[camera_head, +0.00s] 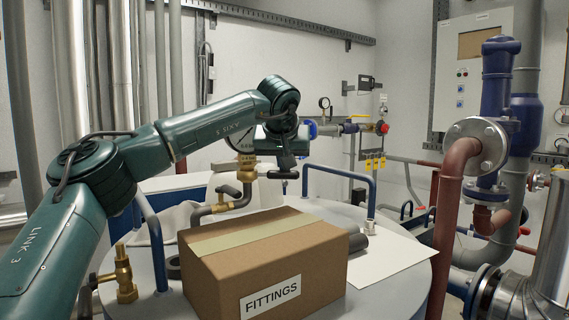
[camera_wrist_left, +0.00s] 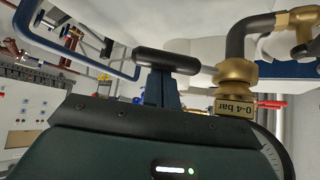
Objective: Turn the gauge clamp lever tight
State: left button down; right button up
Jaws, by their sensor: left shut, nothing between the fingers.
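The pressure gauge (camera_head: 241,137) stands on a brass clamp fitting (camera_head: 247,170) above the round tank top; my arm hides part of its dial. The black lever handle (camera_head: 284,175) lies level just right of the brass fitting. My left gripper (camera_head: 286,161) points down with its fingers shut and empty, right at the handle. In the left wrist view the shut fingers (camera_wrist_left: 161,88) meet the black handle (camera_wrist_left: 167,61) near its middle; I cannot tell whether they touch it. The brass fitting (camera_wrist_left: 235,74) with a "0-4 bar" tag is to its right. My right gripper is not in view.
A cardboard box (camera_head: 262,262) marked FITTINGS stands on the tank top in front. A blue pipe rail (camera_head: 343,174) is right of the handle. A brass valve (camera_head: 124,275) is at front left. A white sheet (camera_head: 392,262) lies at the right. Red pipes stand farther right.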

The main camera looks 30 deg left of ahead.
aim_at(269, 172)
pick_arm(q)
jog(key=shift+s+d+m, duration=0.1)
jog(key=shift+s+m, duration=0.05)
jog(key=shift+m, duration=0.15)
jog(key=s+m+h+p, duration=0.1)
jog(key=s+m+p, duration=0.1)
jog(key=s, duration=0.4)
jog(key=shift+s+d+f+h, duration=0.15)
jog(key=shift+s+d+h, duration=0.15)
jog(key=shift+s+d, duration=0.1)
jog(key=shift+f, duration=0.1)
dwell(0.7)
jog(key=shift+s, duration=0.1)
jog(key=v, duration=1.3)
jog(key=shift+s+t+b, duration=0.3)
jog(key=shift+t+b, duration=0.1)
jog(key=shift+b, duration=0.05)
